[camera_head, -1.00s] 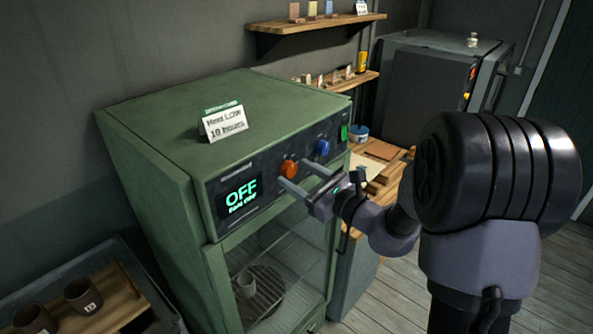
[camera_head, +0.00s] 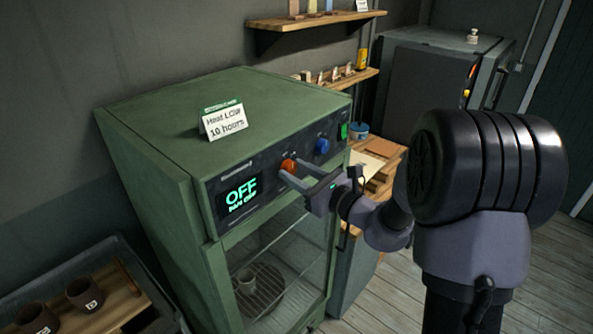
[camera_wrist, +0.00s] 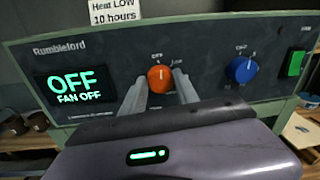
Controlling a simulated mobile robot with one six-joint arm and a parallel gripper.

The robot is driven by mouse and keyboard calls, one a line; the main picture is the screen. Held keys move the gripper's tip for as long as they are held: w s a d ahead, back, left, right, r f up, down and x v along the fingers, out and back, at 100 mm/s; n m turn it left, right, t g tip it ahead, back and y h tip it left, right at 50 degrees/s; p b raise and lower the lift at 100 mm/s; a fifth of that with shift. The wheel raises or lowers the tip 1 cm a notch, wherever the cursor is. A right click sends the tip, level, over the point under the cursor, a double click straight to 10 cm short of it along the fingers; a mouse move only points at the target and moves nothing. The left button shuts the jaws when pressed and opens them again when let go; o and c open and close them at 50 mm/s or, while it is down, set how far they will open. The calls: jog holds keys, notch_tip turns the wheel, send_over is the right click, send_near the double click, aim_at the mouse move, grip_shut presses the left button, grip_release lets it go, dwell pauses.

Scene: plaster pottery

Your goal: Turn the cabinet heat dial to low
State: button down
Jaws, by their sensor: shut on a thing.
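The green cabinet (camera_head: 165,125) has a dark control panel with an orange heat dial (camera_head: 288,165). In the wrist view the orange dial (camera_wrist: 160,78) has its pale mark pointing up toward the OFF label, with the Low label up and to its right. My gripper (camera_head: 289,170) is shut on the orange dial, one finger on each side. The two fingers also show in the wrist view (camera_wrist: 160,92). The display (camera_wrist: 74,87) reads OFF and FAN OFF. A card (camera_head: 224,121) on top reads Heat LOW, 10 hours.
A blue dial (camera_wrist: 242,69) and a green switch (camera_wrist: 295,63) sit right of the orange dial. A tray with dark cups (camera_head: 84,293) is at lower left. Shelves and another cabinet stand behind.

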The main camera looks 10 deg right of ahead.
jog(key=m+p, duration=0.1)
jog(key=m, duration=0.1)
jog(key=m+p, duration=0.1)
jog(key=p, duration=0.1)
jog(key=shift+r+m+p, duration=0.3)
jog(key=shift+m, duration=0.1)
jog(key=m+p, duration=0.3)
jog(key=shift+d+m+g, duration=0.1)
jog(key=shift+m+g, duration=0.2)
jog(key=shift+w+f+m+p, duration=0.1)
jog(key=shift+f+m+p, duration=0.05)
jog(key=shift+m+p, duration=0.65)
jog(key=shift+f, duration=0.1)
jog(key=c, duration=0.9)
grip_release()
